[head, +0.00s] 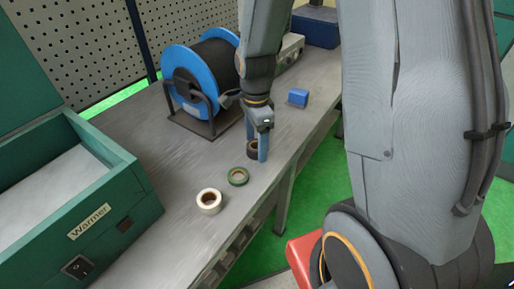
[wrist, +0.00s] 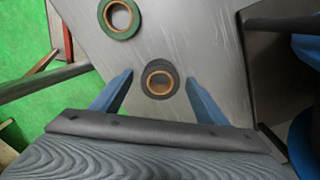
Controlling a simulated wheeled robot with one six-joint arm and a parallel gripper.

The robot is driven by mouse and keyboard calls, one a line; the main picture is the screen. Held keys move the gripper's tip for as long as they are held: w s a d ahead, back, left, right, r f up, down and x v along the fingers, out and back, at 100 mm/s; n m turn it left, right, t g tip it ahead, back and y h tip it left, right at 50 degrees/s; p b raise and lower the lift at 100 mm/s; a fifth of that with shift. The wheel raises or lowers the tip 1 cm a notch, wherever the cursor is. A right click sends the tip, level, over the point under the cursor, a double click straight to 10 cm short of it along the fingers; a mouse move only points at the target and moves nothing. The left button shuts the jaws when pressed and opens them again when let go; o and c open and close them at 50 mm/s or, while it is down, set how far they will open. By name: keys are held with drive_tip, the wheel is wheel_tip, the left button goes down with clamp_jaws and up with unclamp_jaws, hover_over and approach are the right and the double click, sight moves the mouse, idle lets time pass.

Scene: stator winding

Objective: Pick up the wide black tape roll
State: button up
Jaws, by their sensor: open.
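The wide black tape roll (wrist: 146,81) lies flat on the grey bench, with a tan core, in the wrist view. It sits between the two blue fingers of my gripper (wrist: 160,92), with a gap on each side. In the head view, my gripper (head: 257,148) points down over the black tape roll (head: 252,153), whose far parts are partly hidden by the fingers. My gripper is open and holds nothing. I cannot tell exactly how high the fingertips are above the bench.
A green tape roll (head: 238,176) and a white tape roll (head: 208,202) lie nearby on the bench (head: 180,165). A blue cable reel (head: 192,85) stands behind on a dark frame. A blue box (head: 298,97) lies right of my gripper. A green Warmer box (head: 110,220) stands at left.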

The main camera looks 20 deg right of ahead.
drive_tip(key=c, duration=1.2)
